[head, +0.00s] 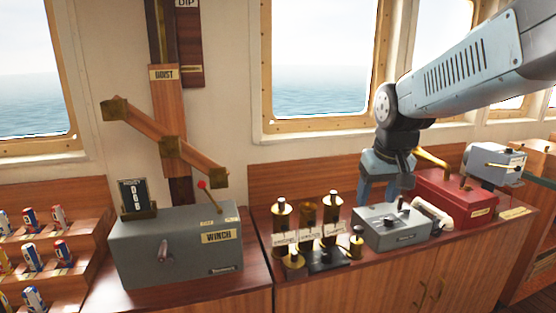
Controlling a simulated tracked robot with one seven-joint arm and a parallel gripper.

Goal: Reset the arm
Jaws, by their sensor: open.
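My arm (460,75) enters from the upper right and bends down at a dark joint. My gripper (376,193) hangs at its end, pointing down over the right counter, and is open with nothing seen between its fingers. It overlaps the back of a small grey box (392,232) in the picture; I cannot tell whether they touch.
The grey winch box (170,250) with a red-knobbed lever stands left. A red box (455,200) and a grey device (494,160) are right. Cans (32,257) sit on a stepped rack. Windows line the wall.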

